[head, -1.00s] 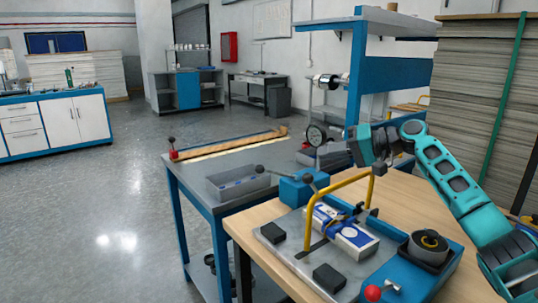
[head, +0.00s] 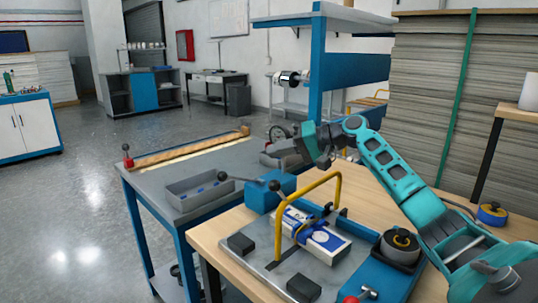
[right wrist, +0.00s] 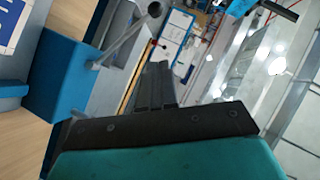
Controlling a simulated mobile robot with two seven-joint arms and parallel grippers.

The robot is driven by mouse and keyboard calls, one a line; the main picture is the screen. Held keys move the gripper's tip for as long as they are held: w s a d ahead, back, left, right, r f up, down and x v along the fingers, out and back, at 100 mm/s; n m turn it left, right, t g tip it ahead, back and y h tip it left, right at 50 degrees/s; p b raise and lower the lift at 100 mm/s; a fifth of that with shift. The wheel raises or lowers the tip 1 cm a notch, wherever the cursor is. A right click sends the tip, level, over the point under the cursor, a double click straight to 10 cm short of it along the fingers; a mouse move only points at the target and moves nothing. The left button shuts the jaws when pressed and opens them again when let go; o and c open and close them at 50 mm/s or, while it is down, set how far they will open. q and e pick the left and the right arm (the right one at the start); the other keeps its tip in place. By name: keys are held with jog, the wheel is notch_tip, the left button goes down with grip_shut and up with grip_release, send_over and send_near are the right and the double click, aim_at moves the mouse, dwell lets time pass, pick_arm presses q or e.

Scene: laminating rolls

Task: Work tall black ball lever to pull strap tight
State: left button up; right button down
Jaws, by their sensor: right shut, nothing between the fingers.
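A lever with a black ball (head: 222,176) reaches left from the blue block (head: 266,196) at the back left of the strapping device. It also shows in the right wrist view as a grey rod with a dark ball (right wrist: 155,9). A second black ball (head: 274,185) is beside the yellow handle. A white-and-blue pack (head: 318,236) with a dark strap across it lies on the grey plate under the yellow handle (head: 337,200). My right gripper (head: 325,163) is shut and empty, above and behind the device, apart from the levers. My left gripper is out of view.
A red-knobbed lever (head: 352,298) and a dark round reel (head: 400,243) are at the device's right. A grey workbench with a tray (head: 200,188) stands at left. A blue post (head: 316,70) rises behind my gripper. Stacked sheets (head: 430,100) stand at right.

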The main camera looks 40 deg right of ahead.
aim_at(228, 176)
jog(key=w+a+f, duration=0.4)
jog(key=w+a, duration=0.2)
jog(key=a, duration=0.1)
jog(key=shift+w+a+f, duration=0.25)
jog(key=shift+a+f, duration=0.05)
jog(key=shift+f, duration=0.05)
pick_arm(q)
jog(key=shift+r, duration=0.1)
pick_arm(e)
jog(key=shift+s+a+f+n+h+p, duration=0.1)
jog(key=shift+a+f+n+h+p, duration=0.4)
jog(key=shift+a+f+p, duration=0.25)
pick_arm(q)
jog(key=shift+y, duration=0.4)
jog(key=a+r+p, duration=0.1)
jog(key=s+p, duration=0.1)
jog(key=p, duration=0.1)
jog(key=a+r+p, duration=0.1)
jog(key=p, duration=0.1)
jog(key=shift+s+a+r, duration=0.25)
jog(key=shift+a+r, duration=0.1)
pick_arm(e)
jog(key=f+n+h, duration=0.1)
jog(key=a+f+n+h, duration=0.1)
jog(key=f, duration=0.1)
jog(key=f+n+h, duration=0.1)
jog(key=f+h, duration=0.1)
jog(key=shift+s+a+g, duration=0.15)
jog(key=shift+a+g, duration=0.2)
jog(key=shift+g, duration=0.05)
